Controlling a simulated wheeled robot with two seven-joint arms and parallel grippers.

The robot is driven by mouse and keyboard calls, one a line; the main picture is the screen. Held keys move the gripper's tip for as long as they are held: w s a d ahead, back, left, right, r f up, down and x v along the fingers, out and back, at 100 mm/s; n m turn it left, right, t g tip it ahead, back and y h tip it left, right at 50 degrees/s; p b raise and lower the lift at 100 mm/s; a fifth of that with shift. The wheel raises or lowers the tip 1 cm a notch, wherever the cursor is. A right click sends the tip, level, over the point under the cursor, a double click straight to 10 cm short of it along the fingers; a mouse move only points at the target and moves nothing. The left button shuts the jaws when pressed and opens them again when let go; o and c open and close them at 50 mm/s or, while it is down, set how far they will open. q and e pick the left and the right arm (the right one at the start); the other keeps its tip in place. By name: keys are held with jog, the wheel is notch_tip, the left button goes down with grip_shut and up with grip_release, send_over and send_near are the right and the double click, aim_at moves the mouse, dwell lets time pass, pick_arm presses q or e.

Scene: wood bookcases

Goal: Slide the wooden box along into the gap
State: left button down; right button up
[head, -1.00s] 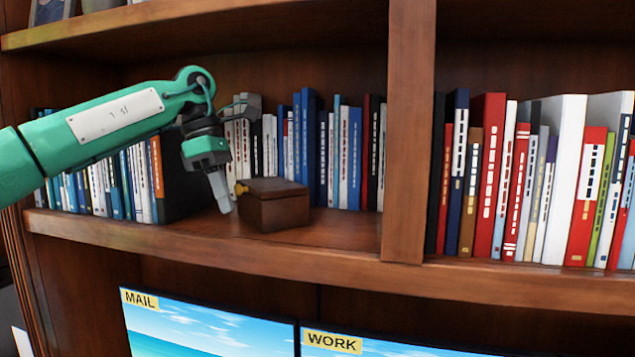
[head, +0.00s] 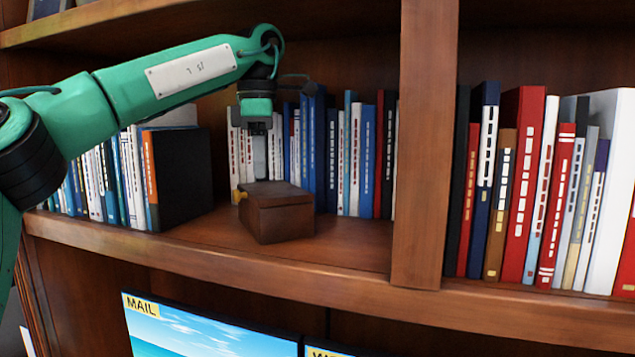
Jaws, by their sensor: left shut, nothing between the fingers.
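The wooden box (head: 280,217) is small, dark brown and lidded. It stands on the shelf in the head view, in front of a row of books, with a yellow piece at its left edge. My left gripper (head: 260,172) points down, shut and empty, just behind the box's upper left part. The box hides the fingertips' lower end, and I cannot tell if they touch it. A gap of bare shelf (head: 350,240) lies between the box and the upright divider (head: 425,150). My right gripper is not in view.
A black book with an orange spine (head: 180,178) stands left of the box, with more books further left. Blue, white and red books (head: 345,155) stand behind it. More books (head: 540,185) fill the shelf right of the divider. Monitors (head: 200,330) sit below.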

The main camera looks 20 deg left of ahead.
pick_arm(q)
jog(key=w+d+p, duration=0.4)
jog(key=w+d, duration=0.1)
jog(key=d, duration=0.5)
jog(key=f, duration=0.3)
jog(key=f+p, duration=0.1)
jog(key=f, duration=0.1)
jog(key=shift+s+a, duration=0.15)
jog(key=shift+s, duration=0.2)
jog(key=shift+a+r+p, duration=0.15)
jog(key=shift+a+p, duration=0.1)
jog(key=shift+p, duration=0.1)
jog(key=shift+s, duration=0.2)
jog(key=shift+a, duration=0.15)
